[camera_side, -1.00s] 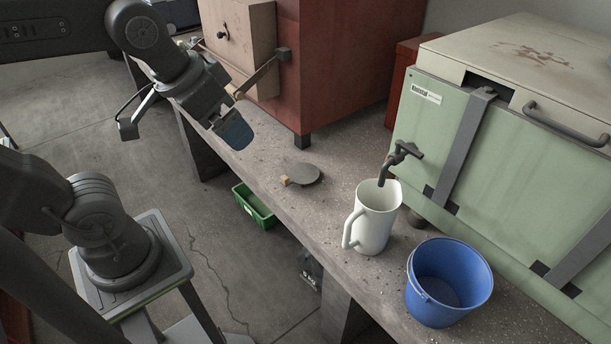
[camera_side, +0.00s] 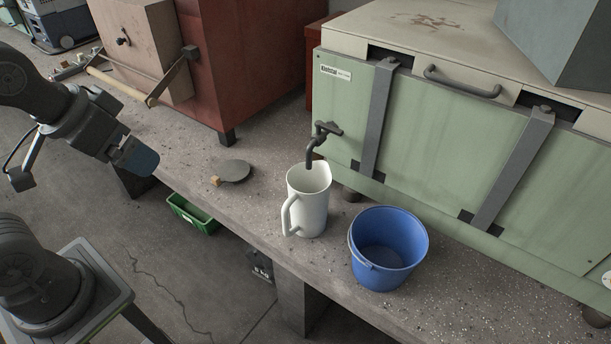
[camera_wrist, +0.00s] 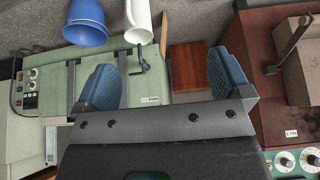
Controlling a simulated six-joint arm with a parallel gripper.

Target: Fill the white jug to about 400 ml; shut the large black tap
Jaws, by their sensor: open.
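The white jug (camera_side: 312,208) stands upright on the bench, handle toward the front left. The large black tap (camera_side: 322,140) sticks out of the green cabinet, its spout end at the jug's mouth. No stream shows, and the level inside the jug cannot be made out. My gripper (camera_side: 143,160) is at the left, well away from jug and tap, and empty. In the wrist view my gripper (camera_wrist: 165,80) has its two blue pads wide apart; the tap (camera_wrist: 140,62) shows between them in the distance, with the jug (camera_wrist: 141,22) above it.
A blue bucket (camera_side: 388,248) stands right of the jug, near the bench's front edge. A round grey disc (camera_side: 236,171) with a wooden block lies left of it. A red-brown cabinet (camera_side: 235,60) stands behind. A green bin (camera_side: 192,214) is on the floor. The bench between disc and jug is clear.

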